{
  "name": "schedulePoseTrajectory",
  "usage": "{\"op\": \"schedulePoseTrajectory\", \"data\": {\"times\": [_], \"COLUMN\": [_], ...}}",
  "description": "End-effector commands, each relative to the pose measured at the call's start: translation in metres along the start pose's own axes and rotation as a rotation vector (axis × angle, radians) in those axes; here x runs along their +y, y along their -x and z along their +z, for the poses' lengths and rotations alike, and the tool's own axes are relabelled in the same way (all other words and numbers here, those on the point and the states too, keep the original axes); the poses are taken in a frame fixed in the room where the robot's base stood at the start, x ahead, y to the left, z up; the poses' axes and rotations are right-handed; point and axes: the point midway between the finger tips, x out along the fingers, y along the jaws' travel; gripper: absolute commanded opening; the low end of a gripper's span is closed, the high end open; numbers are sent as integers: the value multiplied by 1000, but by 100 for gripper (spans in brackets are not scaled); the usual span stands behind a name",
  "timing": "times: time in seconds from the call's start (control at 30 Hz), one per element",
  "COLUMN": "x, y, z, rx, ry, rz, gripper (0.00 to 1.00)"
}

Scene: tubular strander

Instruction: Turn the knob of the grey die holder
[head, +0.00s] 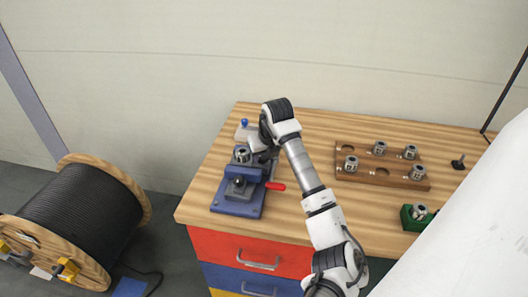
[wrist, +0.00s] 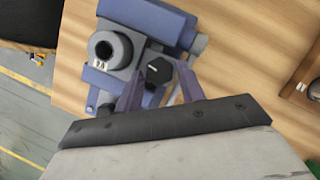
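The grey die holder (wrist: 122,68) shows in the wrist view, with a round dark-bored die (wrist: 110,48) in its face. Its black knob (wrist: 159,69), with a short pale mark, sits to the right of the die. My gripper (wrist: 160,72) is open, with one bluish finger on either side of the knob and small gaps showing. How deep the fingers reach around it I cannot tell. In the head view my gripper (head: 263,156) is at the right side of the holder (head: 242,155), and the knob is hidden behind it.
The holder sits on a blue fixture (head: 236,205) with a red handle (head: 275,186). A blue-topped knob (head: 244,122) stands behind. A wooden rack (head: 400,183) with several dies and a green block (head: 410,222) are to the right. Bare bench top (head: 300,220) lies in front.

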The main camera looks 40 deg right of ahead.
Motion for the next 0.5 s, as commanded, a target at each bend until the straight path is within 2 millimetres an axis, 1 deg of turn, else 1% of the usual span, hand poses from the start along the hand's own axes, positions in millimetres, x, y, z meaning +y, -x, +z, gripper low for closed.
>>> {"op": "schedulePoseTrajectory", "data": {"times": [0.27,0.3,0.5], "x": [0,0,0], "y": [-3,-3,-2], "z": [0,0,0], "rx": [0,0,0], "ry": [1,1,0], "rz": [0,0,0], "gripper": [39,38,11]}}
